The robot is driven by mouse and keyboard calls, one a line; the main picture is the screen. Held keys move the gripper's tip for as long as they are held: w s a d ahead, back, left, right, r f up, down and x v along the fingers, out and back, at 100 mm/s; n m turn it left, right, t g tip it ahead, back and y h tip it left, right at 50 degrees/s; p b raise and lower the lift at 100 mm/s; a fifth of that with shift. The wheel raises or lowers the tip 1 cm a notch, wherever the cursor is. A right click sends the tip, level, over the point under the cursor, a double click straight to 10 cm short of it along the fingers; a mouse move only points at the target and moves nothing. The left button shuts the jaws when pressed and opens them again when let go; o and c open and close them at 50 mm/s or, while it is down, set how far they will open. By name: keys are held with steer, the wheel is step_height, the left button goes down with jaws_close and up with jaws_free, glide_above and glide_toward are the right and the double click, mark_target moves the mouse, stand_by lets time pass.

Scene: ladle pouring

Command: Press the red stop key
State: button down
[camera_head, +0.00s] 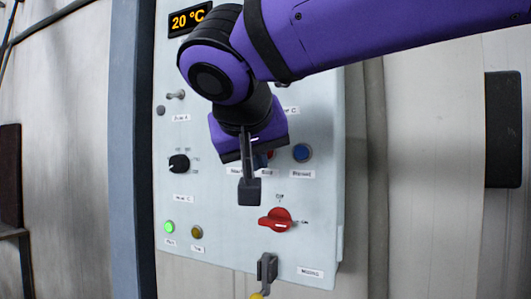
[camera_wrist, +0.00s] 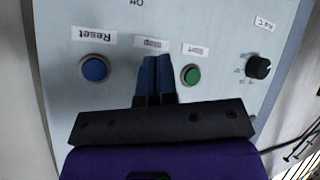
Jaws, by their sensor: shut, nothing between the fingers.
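The control panel (camera_head: 205,210) carries a row of push keys. My gripper (camera_head: 249,192) is in front of this row, fingers together and empty. In the wrist view its two fingers (camera_wrist: 155,62) point at the spot under the upside-down Stop label (camera_wrist: 152,43), between the blue Reset key (camera_wrist: 94,69) and the green Start key (camera_wrist: 191,75). The red stop key is hidden behind the fingers there; at most a sliver of red shows beside my gripper in the head view. I cannot tell whether the fingertips touch the key.
A red rotary switch (camera_head: 276,220) sits low on the panel, and a black knob (camera_head: 179,164) is at left. A green lamp (camera_head: 169,227) is lit, beside an amber lamp (camera_head: 196,232). The display (camera_head: 189,19) reads 20 °C. A padlocked latch (camera_head: 266,268) juts out below.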

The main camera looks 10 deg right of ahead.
steer(key=shift+w, duration=0.1)
steer(key=shift+w+d, duration=0.25)
steer(key=shift+w+d, duration=0.25)
steer(key=shift+w, duration=0.05)
stand_by(0.9)
steer(key=shift+s+a, duration=0.1)
stand_by(0.3)
steer(key=shift+s+a, duration=0.4)
steer(key=shift+s, duration=0.15)
steer(key=shift+a, duration=0.1)
steer(key=shift+s+a, duration=0.75)
steer(key=shift+s, duration=0.25)
steer(key=shift+s+a, duration=0.7)
steer(key=shift+s, duration=0.25)
steer(key=shift+d, duration=0.1)
